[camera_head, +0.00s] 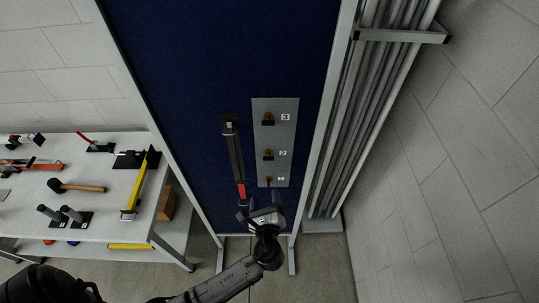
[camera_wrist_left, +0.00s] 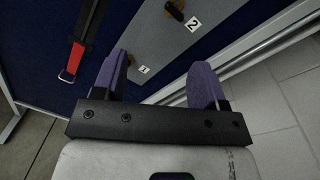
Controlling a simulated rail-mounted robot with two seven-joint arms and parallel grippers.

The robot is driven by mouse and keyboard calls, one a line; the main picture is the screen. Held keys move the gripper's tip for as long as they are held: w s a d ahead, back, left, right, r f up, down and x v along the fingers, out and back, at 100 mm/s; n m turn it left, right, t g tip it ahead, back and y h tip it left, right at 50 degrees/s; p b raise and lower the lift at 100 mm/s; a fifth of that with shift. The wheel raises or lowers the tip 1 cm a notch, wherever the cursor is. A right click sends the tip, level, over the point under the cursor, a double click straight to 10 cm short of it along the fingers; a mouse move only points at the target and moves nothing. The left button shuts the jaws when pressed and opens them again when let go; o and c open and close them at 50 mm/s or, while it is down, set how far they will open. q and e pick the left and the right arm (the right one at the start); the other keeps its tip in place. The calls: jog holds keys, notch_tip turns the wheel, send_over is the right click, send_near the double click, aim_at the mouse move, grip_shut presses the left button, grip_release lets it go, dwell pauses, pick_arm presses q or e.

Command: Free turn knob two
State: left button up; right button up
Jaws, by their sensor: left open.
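Knob two (camera_head: 267,155) is a dark and brown knob beside a "2" label, in the middle of a grey plate (camera_head: 289,140) on the blue board. It also shows at the top of the left wrist view (camera_wrist_left: 175,12), partly cut off. Knob three (camera_head: 268,119) is above it and knob one (camera_head: 268,181) below. My left gripper (camera_head: 264,202) is just below the plate, open and empty, apart from knob two. Its purple fingers show spread in the left wrist view (camera_wrist_left: 160,65), with the "1" label between them. My right gripper is not in view.
A black tool with a red strap (camera_head: 237,160) hangs left of the plate. A white table (camera_head: 100,185) with several tools stands at the left. The board's metal frame (camera_head: 325,110) and long pipes (camera_head: 375,100) are at the right. Bare blue board lies above the plate.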

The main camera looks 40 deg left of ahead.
aim_at(268, 160)
pick_arm(q)
jog(key=w+a+m, duration=0.2)
jog(key=w, duration=0.1)
jog(key=w+a+m+p, duration=0.1)
jog(key=w+a+m, duration=0.1)
jog(key=w+a, duration=0.1)
jog(key=w+a+r+m+t+p, duration=0.1)
jog(key=w+a+m, duration=0.1)
jog(key=w, duration=0.3)
jog(key=shift+a+m, duration=0.3)
jog(key=shift+a, duration=0.2)
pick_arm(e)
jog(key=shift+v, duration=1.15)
pick_arm(q)
jog(key=shift+c, duration=0.3)
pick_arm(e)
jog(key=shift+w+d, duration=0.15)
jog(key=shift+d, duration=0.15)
pick_arm(q)
jog(key=shift+c, duration=0.7)
jog(key=c, duration=0.7)
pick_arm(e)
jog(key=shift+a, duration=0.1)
